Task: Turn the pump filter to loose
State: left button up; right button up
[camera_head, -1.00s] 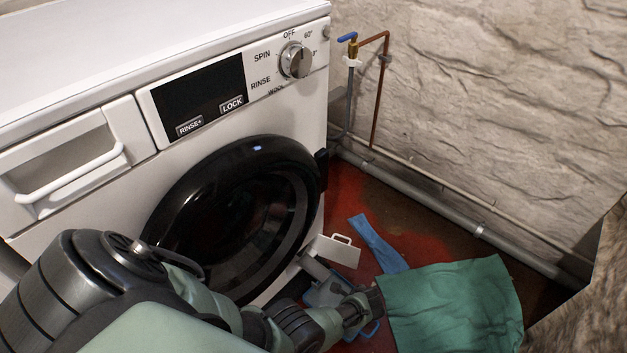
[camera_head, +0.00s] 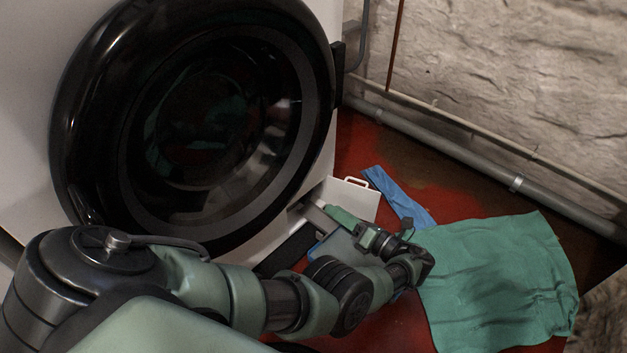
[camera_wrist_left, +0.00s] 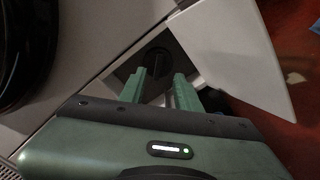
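The pump filter (camera_wrist_left: 157,61) is a dark round knob recessed in an opening low on the white washing machine (camera_head: 300,215). It shows in the left wrist view, just beyond my fingertips; the head view does not show it clearly. My left gripper (camera_wrist_left: 157,80) has its two green fingers spread apart, with a gap between them in front of the knob. I see no clear contact. In the head view my left gripper (camera_head: 328,208) points left into the opening under the round door. My right gripper is not in view.
The white filter flap (camera_head: 352,197) stands open beside the opening and also shows close to my fingers in the left wrist view (camera_wrist_left: 232,55). A blue cloth (camera_head: 400,200) and a green cloth (camera_head: 495,280) lie on the red floor. Pipes (camera_head: 460,150) run along the stone wall.

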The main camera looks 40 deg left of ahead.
aim_at(312, 194)
pick_arm(q)
jog(key=shift+a+r, duration=0.1)
jog(key=shift+a, duration=0.15)
jog(key=a, duration=0.7)
jog(key=shift+w+a+p, duration=0.15)
jog(key=shift+w+p, duration=0.15)
grip_shut()
